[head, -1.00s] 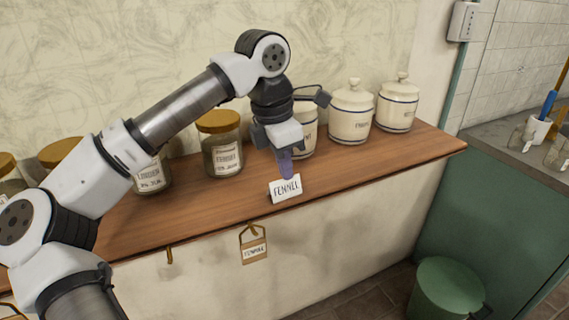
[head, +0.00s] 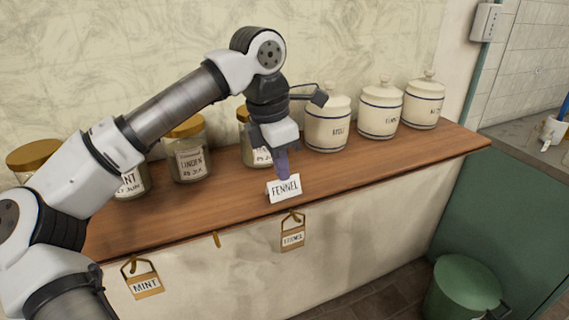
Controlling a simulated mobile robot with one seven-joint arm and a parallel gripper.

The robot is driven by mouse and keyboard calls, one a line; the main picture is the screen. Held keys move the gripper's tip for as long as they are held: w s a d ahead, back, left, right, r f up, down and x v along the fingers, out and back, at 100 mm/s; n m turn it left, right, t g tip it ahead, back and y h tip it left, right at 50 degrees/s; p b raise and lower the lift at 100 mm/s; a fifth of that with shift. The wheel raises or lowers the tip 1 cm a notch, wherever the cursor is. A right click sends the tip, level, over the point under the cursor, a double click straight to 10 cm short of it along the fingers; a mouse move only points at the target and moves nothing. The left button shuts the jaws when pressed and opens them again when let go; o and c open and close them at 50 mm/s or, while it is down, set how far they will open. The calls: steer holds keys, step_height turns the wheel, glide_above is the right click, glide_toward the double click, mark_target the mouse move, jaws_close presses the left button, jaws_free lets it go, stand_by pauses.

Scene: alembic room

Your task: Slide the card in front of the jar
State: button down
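The white card (head: 284,188), lettered FENNEL, stands near the front edge of the wooden shelf (head: 360,173). My gripper (head: 283,172) points down at it, fingertips close together at its top edge; it appears shut on the card, though the contact is partly hidden. A gold-lidded glass jar (head: 256,155) stands behind and left of the card. My gripper partly covers its label, so I cannot read it fully. Further left are a jar labelled LINDEN (head: 188,150) and one whose label ends in NT (head: 133,182), partly behind my arm.
Several cream lidded canisters (head: 328,127) stand on the right of the shelf. Tags hang below the front edge, one reading MINT (head: 145,284) and another (head: 292,236) under the card. A green bin (head: 465,290) stands at lower right. The shelf front left of the card is clear.

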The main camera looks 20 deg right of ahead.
steer(key=shift+f, duration=0.15)
steer(key=shift+w+r+p, duration=0.15)
steer(key=shift+r+p, duration=0.5)
steer(key=shift+r, duration=0.05)
steer(key=shift+d, duration=0.1)
